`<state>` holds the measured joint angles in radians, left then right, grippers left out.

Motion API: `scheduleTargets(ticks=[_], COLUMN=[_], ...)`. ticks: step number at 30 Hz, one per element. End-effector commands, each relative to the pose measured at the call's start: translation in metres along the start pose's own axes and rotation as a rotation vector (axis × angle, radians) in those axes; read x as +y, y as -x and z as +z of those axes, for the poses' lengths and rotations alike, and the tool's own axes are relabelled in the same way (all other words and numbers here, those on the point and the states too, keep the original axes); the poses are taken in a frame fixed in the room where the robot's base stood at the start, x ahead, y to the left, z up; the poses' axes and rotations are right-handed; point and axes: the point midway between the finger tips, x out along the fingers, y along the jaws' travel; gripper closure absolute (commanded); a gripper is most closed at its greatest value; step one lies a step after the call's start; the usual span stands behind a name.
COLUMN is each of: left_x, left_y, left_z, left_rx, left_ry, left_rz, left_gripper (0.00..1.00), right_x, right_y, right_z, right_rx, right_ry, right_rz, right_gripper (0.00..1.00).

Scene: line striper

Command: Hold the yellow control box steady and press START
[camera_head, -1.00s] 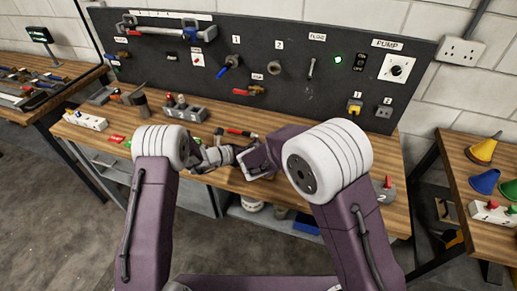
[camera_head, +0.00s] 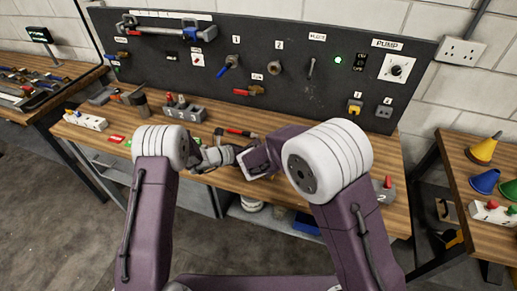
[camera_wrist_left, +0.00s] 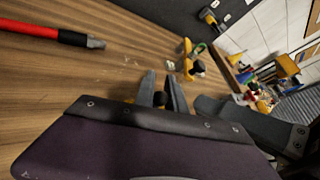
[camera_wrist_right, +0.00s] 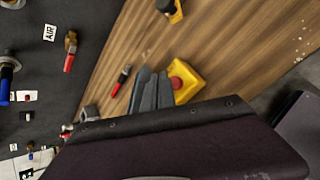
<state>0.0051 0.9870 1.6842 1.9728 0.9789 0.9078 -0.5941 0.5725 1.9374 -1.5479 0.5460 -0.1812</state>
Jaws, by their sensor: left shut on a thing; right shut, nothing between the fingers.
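The yellow control box (camera_wrist_right: 192,76) lies on the bench top, with a round red button on it, in the right wrist view. My right gripper (camera_wrist_right: 152,80) is shut and empty, with its tips close beside the box; I cannot tell whether they touch it. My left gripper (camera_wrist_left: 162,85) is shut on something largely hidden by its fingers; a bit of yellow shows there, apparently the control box. In the head view the left gripper (camera_head: 213,158) and right gripper (camera_head: 247,162) are close together, and the arms hide the box. No START label is readable.
A red-handled tool (camera_wrist_left: 50,33) lies on the bench in the left wrist view. A grey numbered block (camera_head: 185,112) and a white block (camera_head: 85,121) stand toward the left. A dark panel (camera_head: 290,100) with valves, a green light and a pump dial rises behind the bench (camera_head: 350,150).

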Motion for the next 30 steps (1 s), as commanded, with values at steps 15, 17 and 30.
scheduleTargets(ticks=[15,17,30], left_x=[-0.0001,-0.0001,-0.0001], left_y=[0.0000,0.0000,0.0000], left_z=[0.0005,0.0005,0.0005], left_rx=[-0.001,-0.001,-0.001], left_ry=[-0.001,-0.001,0.000], left_rz=[0.000,0.000,0.000], left_gripper=[1.00,1.00,1.00], right_x=[-0.0004,-0.0013,-0.0047], right_y=[-0.0004,-0.0015,-0.0062], right_z=[-0.0003,-0.0011,-0.0045], right_rx=[0.000,0.000,0.000], right_ry=[0.000,0.001,0.000], right_rz=[0.000,-0.001,0.000], right_gripper=[1.00,1.00,1.00])
